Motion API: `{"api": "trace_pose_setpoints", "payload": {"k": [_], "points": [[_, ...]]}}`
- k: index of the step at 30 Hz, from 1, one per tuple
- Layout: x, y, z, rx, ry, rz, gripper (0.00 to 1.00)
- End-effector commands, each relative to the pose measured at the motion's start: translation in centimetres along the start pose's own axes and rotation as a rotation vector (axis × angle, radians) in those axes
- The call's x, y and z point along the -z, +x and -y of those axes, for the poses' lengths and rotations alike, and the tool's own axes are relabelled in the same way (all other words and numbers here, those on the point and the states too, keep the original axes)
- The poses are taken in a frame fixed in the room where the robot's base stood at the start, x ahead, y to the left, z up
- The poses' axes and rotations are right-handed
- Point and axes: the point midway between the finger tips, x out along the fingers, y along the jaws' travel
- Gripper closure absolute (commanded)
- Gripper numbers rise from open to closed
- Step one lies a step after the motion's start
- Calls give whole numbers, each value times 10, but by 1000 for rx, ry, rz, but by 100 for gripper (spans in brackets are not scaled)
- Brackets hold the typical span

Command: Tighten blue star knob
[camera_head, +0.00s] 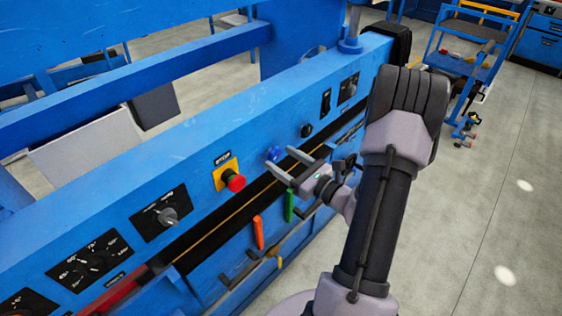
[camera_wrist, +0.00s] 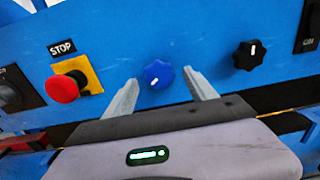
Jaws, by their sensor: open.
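The blue star knob (camera_wrist: 158,75) is on the blue panel, with a white mark on its face pointing to the lower left. It also shows in the head view (camera_head: 273,153), partly covered by a fingertip. My gripper (camera_wrist: 160,80) is open, with one finger on each side of the knob in the wrist view. In the head view my gripper (camera_head: 280,163) reaches to the panel at the knob from the right. I cannot tell whether the fingers touch the knob, but a gap shows on both sides in the wrist view.
A red stop button (camera_wrist: 66,88) on a yellow plate is left of the knob. A black star knob (camera_wrist: 248,55) is to the right. Below the panel, an orange handle (camera_head: 258,232) and a green handle (camera_head: 290,205) stick out. A blue cart (camera_head: 465,60) stands at the back right.

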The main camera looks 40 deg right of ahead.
Motion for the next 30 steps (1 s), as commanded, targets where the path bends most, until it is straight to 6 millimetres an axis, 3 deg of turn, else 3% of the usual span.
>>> {"api": "trace_pose_setpoints", "payload": {"k": [11,21,30], "points": [[0,10,0,0,0,0,35],[0,10,0,-1,0,0,95],[-2,10,0,-1,55,0,95]]}}
